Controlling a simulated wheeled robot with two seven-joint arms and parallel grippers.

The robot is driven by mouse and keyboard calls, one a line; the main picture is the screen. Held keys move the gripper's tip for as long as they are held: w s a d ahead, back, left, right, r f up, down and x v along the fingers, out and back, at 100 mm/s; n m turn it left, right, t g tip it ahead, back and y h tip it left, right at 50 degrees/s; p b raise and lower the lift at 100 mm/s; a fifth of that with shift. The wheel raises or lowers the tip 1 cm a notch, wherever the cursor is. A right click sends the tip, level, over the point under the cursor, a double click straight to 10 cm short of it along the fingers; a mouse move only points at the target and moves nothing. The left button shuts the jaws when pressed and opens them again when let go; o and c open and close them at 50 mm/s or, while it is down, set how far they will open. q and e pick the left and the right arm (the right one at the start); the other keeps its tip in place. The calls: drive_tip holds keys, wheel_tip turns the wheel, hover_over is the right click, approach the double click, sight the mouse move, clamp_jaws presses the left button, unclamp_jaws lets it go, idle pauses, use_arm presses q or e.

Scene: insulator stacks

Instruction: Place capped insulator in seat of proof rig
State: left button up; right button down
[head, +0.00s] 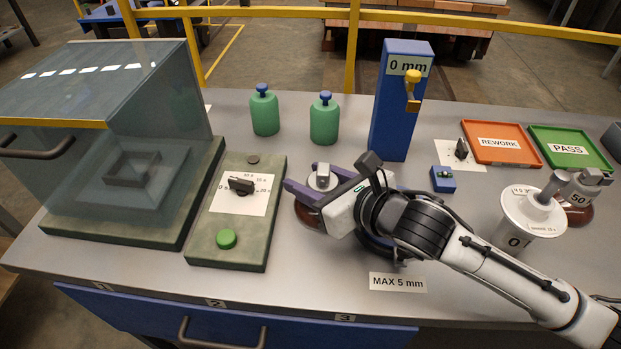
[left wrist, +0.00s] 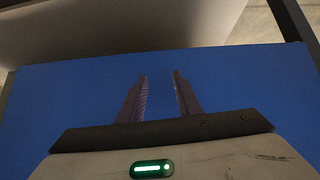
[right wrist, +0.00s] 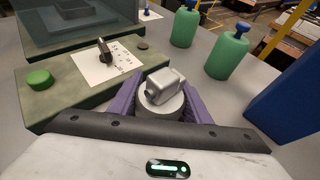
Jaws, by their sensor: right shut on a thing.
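The capped insulator has a grey metal cap (right wrist: 165,88), and a brown body (head: 309,218) shows below it in the head view. My right gripper (head: 322,184) is shut around the cap, with a purple finger on each side. Most of the body is hidden by the gripper; I cannot tell whether it touches the table. The proof rig at the left has a clear hood (head: 100,75) over a green base (head: 70,228). A square seat (head: 134,166) shows empty through the panels. My left gripper (left wrist: 162,85) is open and empty before a blue surface.
A control panel (head: 207,245) with a dial and green button stands between rig and insulator. Two green bottles (head: 265,112) (head: 324,122) and a blue gauge post (head: 390,130) stand behind.

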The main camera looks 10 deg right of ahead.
drive_tip(key=shift+r, duration=0.15)
drive_tip(key=c, duration=1.3)
unclamp_jaws()
drive_tip(key=shift+f, duration=0.2)
drive_tip(key=shift+o, duration=0.2)
